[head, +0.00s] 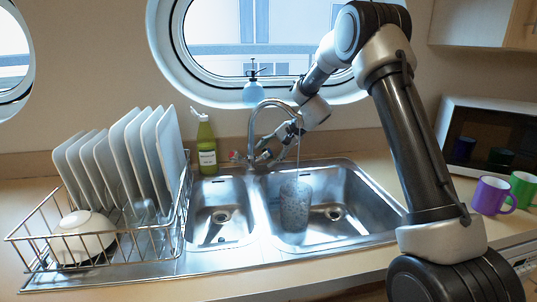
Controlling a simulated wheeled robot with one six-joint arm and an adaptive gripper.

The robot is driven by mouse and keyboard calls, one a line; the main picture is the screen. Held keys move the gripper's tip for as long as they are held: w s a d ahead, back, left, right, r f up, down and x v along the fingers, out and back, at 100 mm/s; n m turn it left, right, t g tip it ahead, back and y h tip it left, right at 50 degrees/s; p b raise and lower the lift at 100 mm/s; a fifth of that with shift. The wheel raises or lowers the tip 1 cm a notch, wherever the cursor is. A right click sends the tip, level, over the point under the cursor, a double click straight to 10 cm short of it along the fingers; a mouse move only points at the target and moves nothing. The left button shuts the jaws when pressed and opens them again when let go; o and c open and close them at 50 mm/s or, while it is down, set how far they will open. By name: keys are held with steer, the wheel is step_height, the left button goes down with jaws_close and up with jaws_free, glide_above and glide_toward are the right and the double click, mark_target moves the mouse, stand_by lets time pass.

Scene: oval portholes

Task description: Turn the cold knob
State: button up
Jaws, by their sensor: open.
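The chrome faucet (254,128) stands behind the sink, its spout arching over the right basin. A knob with a red mark (236,155) shows at the left of its base. The cold knob, on the right side of the base, is hard to make out behind my gripper. My gripper (266,152) reaches in from the upper right, with its fingers close beside the right of the faucet base. It is open; whether it touches the knob cannot be told. A thin stream of water (298,155) falls from the spout into a clear glass (295,206) in the right basin.
A dish rack (105,258) with white plates and a bowl stands left of the sink. A green bottle (206,146) stands behind the left basin (222,218). A blue soap dispenser (253,92) is on the porthole sill. Purple (492,196) and green mugs (523,190) stand at the right.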

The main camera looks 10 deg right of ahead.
steer(key=v, duration=1.2)
stand_by(6.8)
